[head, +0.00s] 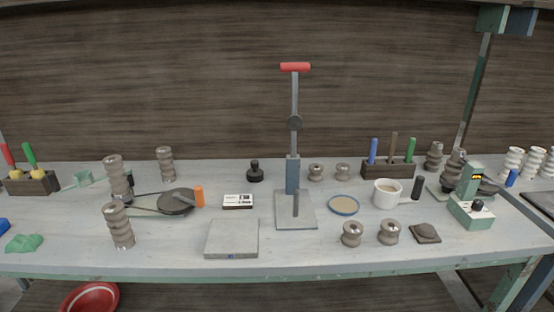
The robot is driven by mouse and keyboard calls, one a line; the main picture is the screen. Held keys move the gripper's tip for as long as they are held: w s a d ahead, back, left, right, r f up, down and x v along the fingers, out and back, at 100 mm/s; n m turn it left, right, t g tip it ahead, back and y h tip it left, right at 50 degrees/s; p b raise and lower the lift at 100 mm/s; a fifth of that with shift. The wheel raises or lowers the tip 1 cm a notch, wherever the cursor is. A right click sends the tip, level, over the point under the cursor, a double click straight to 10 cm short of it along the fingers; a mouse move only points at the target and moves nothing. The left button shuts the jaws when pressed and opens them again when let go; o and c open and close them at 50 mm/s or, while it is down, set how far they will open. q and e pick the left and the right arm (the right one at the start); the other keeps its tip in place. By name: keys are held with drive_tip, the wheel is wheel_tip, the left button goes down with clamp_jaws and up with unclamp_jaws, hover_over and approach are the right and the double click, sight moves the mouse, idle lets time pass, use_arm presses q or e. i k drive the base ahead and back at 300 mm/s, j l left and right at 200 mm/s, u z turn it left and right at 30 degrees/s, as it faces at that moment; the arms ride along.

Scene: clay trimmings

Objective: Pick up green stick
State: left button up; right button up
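Two upright green sticks are in the head view. One green stick (29,154) stands at the far left in a dark wooden block (38,187), beside a red stick (7,154). The other green stick (411,150) stands right of centre in a second dark block (398,171), with a brown stick (393,147) and a blue stick (373,150) to its left. The lower ends of the sticks are hidden in the blocks. Neither of my grippers is in view.
A tall press with a red handle (295,67) rises mid-table. A white mug (387,193) and a green machine (471,208) stand right, in front of the right block. Grey ribbed pieces (121,225) stand left. A grey slab (233,238) lies at the front.

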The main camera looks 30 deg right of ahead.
sight(411, 144)
drive_tip(key=z, duration=1.75)
